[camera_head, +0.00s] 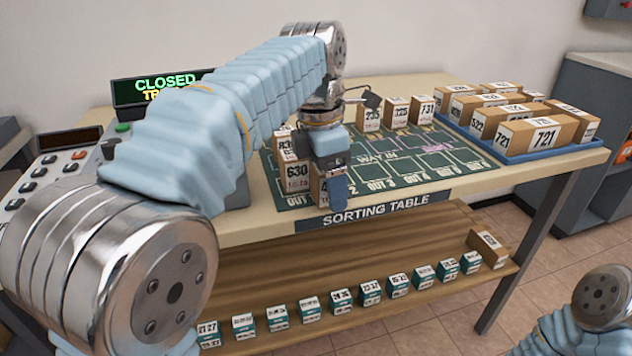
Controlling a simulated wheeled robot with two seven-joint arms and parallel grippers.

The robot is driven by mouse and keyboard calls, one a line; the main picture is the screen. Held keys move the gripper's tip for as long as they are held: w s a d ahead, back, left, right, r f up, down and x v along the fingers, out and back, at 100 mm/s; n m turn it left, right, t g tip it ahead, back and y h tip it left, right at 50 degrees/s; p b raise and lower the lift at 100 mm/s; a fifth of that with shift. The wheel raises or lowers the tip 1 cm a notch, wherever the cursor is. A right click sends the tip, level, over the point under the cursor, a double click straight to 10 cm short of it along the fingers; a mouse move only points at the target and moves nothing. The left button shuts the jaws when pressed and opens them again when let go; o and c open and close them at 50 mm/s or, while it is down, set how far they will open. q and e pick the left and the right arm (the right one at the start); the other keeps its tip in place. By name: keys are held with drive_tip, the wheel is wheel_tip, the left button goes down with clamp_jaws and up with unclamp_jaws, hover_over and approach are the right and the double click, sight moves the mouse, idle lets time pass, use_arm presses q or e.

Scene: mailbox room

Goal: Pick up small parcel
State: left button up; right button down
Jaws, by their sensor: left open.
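My left arm reaches across the sorting table (464,197), and its gripper (333,182) points down at the front left of the green mat (400,186). A small parcel (318,187) stands upright right at this gripper, partly hidden by a finger. The gripper is open; whether it touches the parcel I cannot tell. Another small parcel marked 630 (296,176) stands just to its left, with one more (285,146) behind it. Small parcels marked 235 (371,117), 725 (396,112) and 731 (422,110) stand at the mat's back edge. Only part of my right arm shows, at the bottom right.
A blue tray (553,154) with several larger parcels, one marked 721 (543,136), fills the table's right end. Several small boxes line the lower shelf (250,279). A keypad console (45,178) and a CLOSED sign (160,86) stand left. The mat's middle is clear.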

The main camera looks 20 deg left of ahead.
use_arm(q)
drive_tip(key=shift+c, duration=0.3)
drive_tip(key=c, duration=1)
drive_tip(key=shift+c, duration=0.2)
drive_tip(key=shift+r, duration=0.15)
